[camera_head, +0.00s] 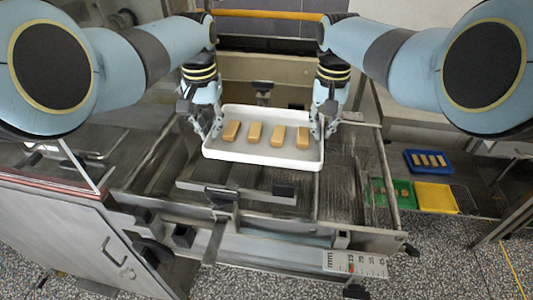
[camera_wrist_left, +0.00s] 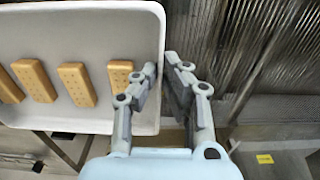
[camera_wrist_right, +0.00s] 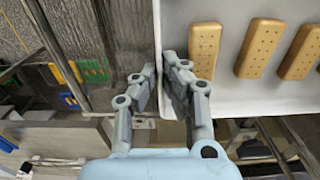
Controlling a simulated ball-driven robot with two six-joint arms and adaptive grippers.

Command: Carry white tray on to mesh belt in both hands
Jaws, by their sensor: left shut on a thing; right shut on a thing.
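The white tray (camera_head: 262,153) carries several tan bar-shaped biscuits in a row and hangs level above the machine in the head view. My left gripper (camera_head: 212,131) is shut on the tray's left wall, and the left wrist view shows its fingers (camera_wrist_left: 165,85) on either side of the rim. My right gripper (camera_head: 325,128) is shut on the tray's right wall; its fingers (camera_wrist_right: 163,85) straddle the rim in the right wrist view. The mesh belt (camera_head: 345,185) shows as a dark grey surface below and around the tray. The gap between tray and belt is hard to judge.
A blue tray (camera_head: 429,172) with biscuits, a green tray (camera_head: 381,194) and a yellow tray (camera_head: 436,198) lie on a lower shelf at right. Metal side rails (camera_head: 388,185) edge the belt. A flat metal bar with dark blocks (camera_head: 284,190) lies across in front of the tray.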

